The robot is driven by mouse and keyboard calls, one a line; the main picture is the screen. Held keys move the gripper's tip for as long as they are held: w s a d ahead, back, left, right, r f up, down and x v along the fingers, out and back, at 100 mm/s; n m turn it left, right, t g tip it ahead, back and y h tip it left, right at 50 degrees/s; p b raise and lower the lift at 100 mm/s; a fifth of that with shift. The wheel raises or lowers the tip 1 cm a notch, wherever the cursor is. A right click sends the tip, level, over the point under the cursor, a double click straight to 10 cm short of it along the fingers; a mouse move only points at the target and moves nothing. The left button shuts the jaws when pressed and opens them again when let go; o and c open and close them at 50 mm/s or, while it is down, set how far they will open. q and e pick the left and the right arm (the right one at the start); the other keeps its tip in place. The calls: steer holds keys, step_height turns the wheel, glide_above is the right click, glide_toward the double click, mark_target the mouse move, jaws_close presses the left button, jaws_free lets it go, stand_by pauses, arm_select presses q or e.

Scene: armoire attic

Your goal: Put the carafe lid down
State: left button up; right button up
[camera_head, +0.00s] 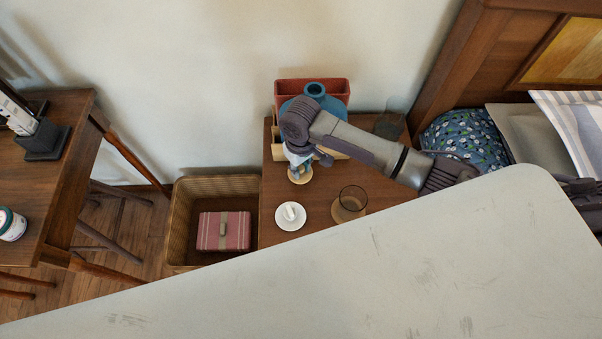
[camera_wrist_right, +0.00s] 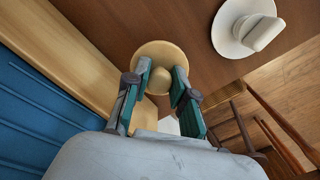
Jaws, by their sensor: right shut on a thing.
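The carafe lid is a round, light-wood disc with a knob; in the head view it shows low over the small brown table (camera_head: 318,222), under my right gripper (camera_head: 300,163). In the right wrist view the lid (camera_wrist_right: 158,50) is between the fingertips of my right gripper (camera_wrist_right: 162,82), which is shut on its knob. I cannot tell whether the lid touches the tabletop. An open amber glass vessel (camera_head: 349,205), possibly the carafe, stands to the right and nearer. My left gripper is not in view.
A white dish (camera_head: 291,224) with a white piece on it sits in front of the lid. A dark glass (camera_head: 388,125) is at the back right. A wicker basket (camera_head: 180,225) stands left of the table.

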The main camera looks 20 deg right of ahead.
mark_target(301, 174)
steer(key=shift+f, duration=1.95)
steer(key=shift+f, duration=0.15)
steer(key=o, duration=0.9)
step_height(301, 174, up, 12)
steer(key=shift+r+p, duration=0.2)
steer(key=shift+p, duration=0.45)
